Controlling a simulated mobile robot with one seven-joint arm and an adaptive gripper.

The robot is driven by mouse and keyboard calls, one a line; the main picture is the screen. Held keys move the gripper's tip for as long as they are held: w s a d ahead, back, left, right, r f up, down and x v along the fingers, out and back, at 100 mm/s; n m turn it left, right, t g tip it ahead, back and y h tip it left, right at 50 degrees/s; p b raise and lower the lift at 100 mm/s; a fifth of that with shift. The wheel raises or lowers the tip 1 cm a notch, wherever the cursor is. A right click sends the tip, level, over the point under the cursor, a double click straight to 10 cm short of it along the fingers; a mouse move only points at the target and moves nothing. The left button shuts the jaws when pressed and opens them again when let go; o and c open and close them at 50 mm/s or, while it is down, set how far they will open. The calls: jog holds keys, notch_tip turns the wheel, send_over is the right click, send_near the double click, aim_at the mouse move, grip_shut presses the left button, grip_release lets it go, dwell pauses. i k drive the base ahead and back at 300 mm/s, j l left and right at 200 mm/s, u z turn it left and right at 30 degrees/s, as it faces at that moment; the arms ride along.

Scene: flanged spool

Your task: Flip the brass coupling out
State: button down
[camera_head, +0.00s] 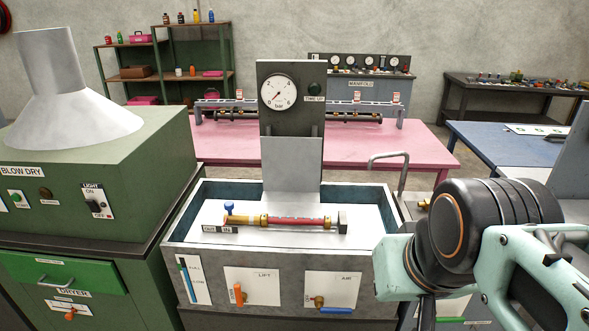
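A red tube (300,221) with brass-coloured fittings lies level across the white-topped tank. One brass fitting (264,221) joins its left end to a yellowish brass piece (240,219). Its right end meets a dark block (341,221). A small blue knob (229,207) stands above the left end. Small OUT and IN labels (218,230) sit in front of it. I cannot tell which fitting is the coupling. My arm comes in from the right, clear of the tube. A dark part below its mint link may be my gripper; its fingertips cannot be made out.
A gauge panel (291,100) rises behind the tank. The tank's front carries LIFT and AIR plates (252,287) with small handles. A green blow-dry cabinet (95,185) stands left. A pink table (230,152) is behind. Space above the tube is clear.

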aim_at(229, 218)
jog(key=i+j, duration=0.95)
jog(key=i, duration=0.1)
